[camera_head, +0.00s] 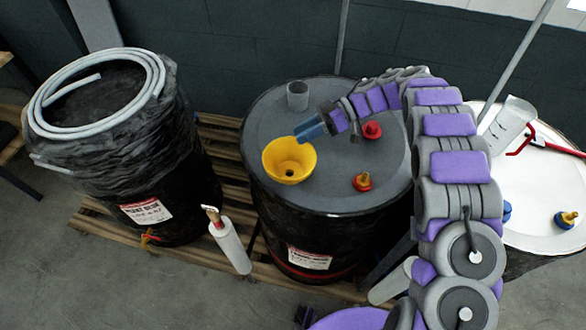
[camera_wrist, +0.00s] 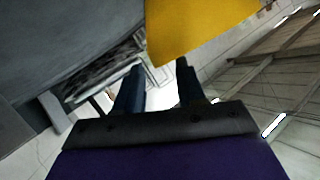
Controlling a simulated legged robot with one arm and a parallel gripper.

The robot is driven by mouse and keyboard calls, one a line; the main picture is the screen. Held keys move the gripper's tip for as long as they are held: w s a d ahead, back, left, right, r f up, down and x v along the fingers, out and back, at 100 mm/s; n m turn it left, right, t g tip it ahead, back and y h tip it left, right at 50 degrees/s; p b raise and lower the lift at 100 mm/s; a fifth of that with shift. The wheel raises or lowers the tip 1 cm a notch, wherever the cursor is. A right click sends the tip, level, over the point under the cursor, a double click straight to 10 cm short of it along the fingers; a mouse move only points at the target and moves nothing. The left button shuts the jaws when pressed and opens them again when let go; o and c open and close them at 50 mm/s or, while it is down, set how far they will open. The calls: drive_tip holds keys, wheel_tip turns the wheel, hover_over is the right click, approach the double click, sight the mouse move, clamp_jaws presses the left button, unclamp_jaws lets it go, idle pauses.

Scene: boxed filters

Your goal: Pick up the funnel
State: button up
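The yellow funnel (camera_head: 280,163) sits on top of the middle black drum, its wide mouth facing up. My gripper (camera_head: 303,133) is at the funnel's back right, close to its rim; in the head view I cannot tell whether they touch. In the wrist view the funnel (camera_wrist: 195,25) fills the top middle, beyond the fingertips. My gripper's two dark blue fingers (camera_wrist: 160,78) stand apart there, with nothing seen held between them. The gripper is open.
The middle drum (camera_head: 335,190) also carries a grey cup (camera_head: 297,96), a red-based fitting (camera_head: 362,183) and a red piece (camera_head: 372,130). A plastic-wrapped drum (camera_head: 150,180) with a coiled hose (camera_head: 45,115) stands left. A white-topped drum (camera_head: 535,190) stands right.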

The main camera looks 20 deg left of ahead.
sight(284, 140)
drive_tip(key=a, duration=0.2)
drive_tip(key=s+a+f, duration=0.1)
drive_tip(key=shift+s+a+f+b, duration=0.1)
drive_tip(key=shift+s+f+b, duration=0.2)
drive_tip(key=shift+s, duration=0.3)
drive_tip(key=shift+s+a+f+b, duration=0.15)
drive_tip(key=shift+s+b, duration=0.15)
drive_tip(key=shift+s, duration=0.25)
drive_tip(key=shift+a+f, duration=0.1)
drive_tip(key=shift+a, duration=0.4)
drive_tip(key=shift+c, duration=0.5)
drive_tip(key=shift+a+f, duration=0.1)
drive_tip(key=shift+a, duration=0.35)
drive_tip(key=c, duration=0.3)
drive_tip(key=shift+d, duration=0.3)
drive_tip(key=shift+c, duration=1.4)
drive_tip(key=shift+d+r, duration=0.2)
drive_tip(key=shift+d, duration=0.25)
clamp_jaws()
